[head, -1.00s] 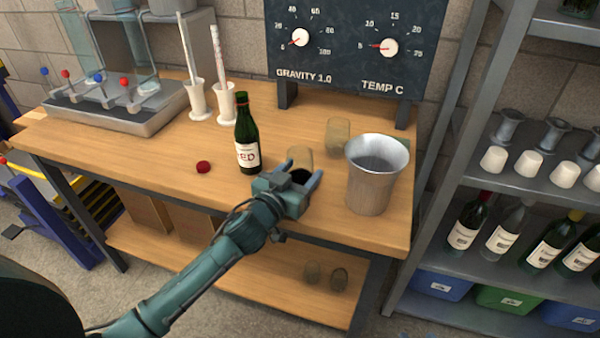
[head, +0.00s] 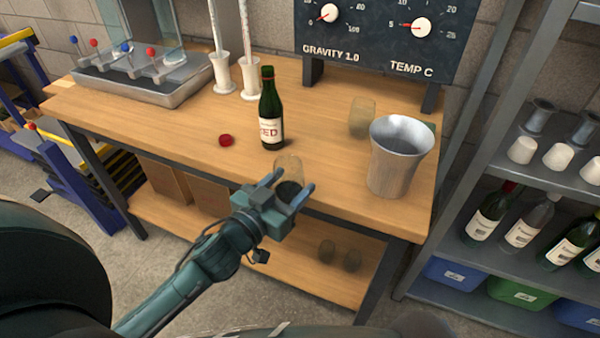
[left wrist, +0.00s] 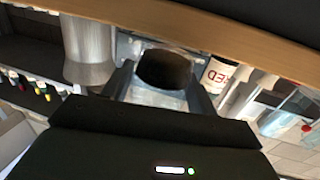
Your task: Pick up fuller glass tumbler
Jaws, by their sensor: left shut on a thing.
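My left gripper (head: 290,192) is shut on a glass tumbler (head: 289,170) with dark liquid in its lower part. The tumbler is at the front edge of the wooden table and looks upright; I cannot tell how far it is above or in front of the top. In the left wrist view the dark mouth of the tumbler (left wrist: 165,70) sits between the two fingers (left wrist: 160,92). A second glass tumbler (head: 362,117) stands farther back on the table and looks empty. My right gripper is not in view.
A metal bucket (head: 398,160) stands right of the held tumbler. A green wine bottle (head: 270,115) and a red cap (head: 226,140) are to the left. A filler machine (head: 145,92) is back left; a bottle rack (head: 535,180) is at right.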

